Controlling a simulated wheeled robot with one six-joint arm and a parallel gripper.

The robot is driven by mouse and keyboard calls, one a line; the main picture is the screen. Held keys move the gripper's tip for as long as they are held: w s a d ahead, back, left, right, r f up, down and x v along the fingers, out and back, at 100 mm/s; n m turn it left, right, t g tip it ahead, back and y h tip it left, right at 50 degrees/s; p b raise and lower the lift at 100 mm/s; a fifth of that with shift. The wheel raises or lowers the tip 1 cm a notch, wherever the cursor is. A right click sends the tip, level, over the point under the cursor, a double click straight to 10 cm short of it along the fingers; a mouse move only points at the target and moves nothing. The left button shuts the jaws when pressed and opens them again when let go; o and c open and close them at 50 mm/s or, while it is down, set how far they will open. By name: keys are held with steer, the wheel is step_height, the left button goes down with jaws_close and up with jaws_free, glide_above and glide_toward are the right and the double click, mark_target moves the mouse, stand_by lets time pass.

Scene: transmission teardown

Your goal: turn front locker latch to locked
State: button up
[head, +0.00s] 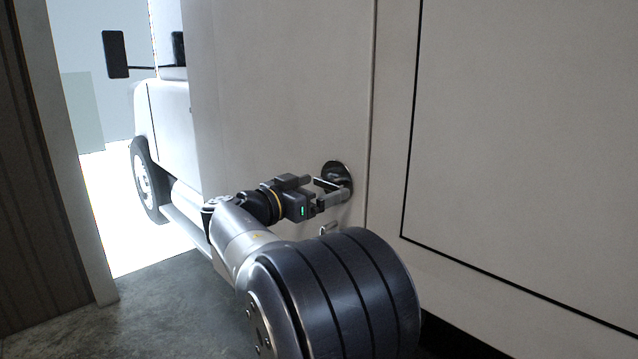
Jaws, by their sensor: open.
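The front locker latch (338,169) is a round dark plate on the white side panel of the truck, left of a vertical panel seam. My gripper (328,190) is at the latch, its fingers apart and pointing right toward the plate. The fingers cover part of the latch, and a light bar or handle shows between them. I cannot tell whether the fingers touch it. The angle of the latch handle is hard to read.
The white truck side panel (270,90) fills the middle. A small metal fitting (328,228) sits below the latch. A black-outlined panel (520,150) is at right. The truck's front wheel (147,180) and mirror (115,54) are at left, beside a brown wall (35,170). Concrete floor lies lower left.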

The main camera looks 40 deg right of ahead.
steer(key=shift+d, duration=0.3)
steer(key=shift+c, duration=0.3)
steer(key=c, duration=0.9)
